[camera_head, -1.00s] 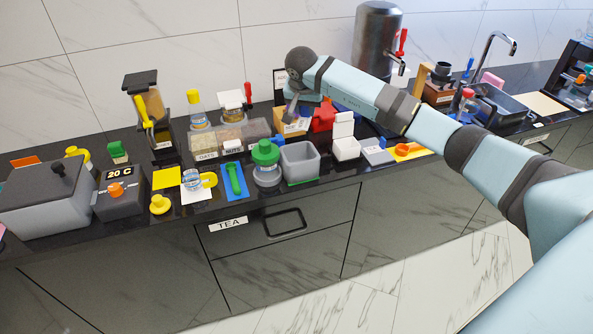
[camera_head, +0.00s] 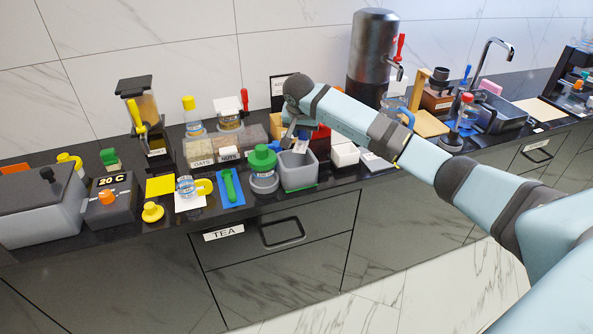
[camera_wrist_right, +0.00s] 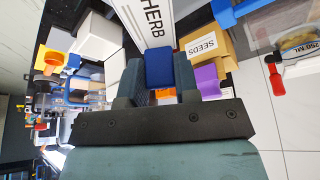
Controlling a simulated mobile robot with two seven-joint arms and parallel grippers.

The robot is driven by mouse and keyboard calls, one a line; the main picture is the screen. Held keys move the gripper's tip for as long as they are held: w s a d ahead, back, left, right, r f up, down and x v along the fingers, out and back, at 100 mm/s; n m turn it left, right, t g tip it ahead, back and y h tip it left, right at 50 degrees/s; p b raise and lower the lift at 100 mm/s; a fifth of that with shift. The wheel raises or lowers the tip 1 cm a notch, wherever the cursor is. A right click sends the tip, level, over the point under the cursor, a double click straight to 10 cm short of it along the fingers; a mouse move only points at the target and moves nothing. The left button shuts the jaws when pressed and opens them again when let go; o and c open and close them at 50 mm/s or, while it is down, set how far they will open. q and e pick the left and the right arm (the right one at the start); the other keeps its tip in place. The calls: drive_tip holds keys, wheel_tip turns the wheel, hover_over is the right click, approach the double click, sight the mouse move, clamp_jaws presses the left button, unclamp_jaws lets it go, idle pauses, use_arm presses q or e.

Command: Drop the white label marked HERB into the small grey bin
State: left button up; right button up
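My right gripper (camera_head: 295,141) points down over the small grey bin (camera_head: 299,178) on the counter in the head view. It is shut on the white label marked HERB (camera_wrist_right: 152,20), with a blue block (camera_wrist_right: 160,68) between its fingers in the right wrist view. The label also shows as a small pale piece (camera_head: 301,147) at the bin's opening in the head view. I cannot tell how far its lower end reaches into the bin. The bin's inside is partly hidden by the gripper and label. My left gripper is not in view.
A green-lidded jar (camera_head: 263,165) stands close left of the bin, and a white box (camera_head: 344,154) stands right of it. A carton marked SEEDS (camera_wrist_right: 207,46) is near the gripper. A metal urn (camera_head: 372,55) stands behind.

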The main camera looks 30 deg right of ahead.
drive_tip(key=o, duration=0.5)
drive_tip(key=v, duration=1.3)
drive_tip(key=shift+s+a+r+b, duration=0.1)
drive_tip(key=shift+s+r+b, duration=0.05)
drive_tip(key=shift+r+b, duration=0.25)
drive_tip(key=shift+f, duration=0.1)
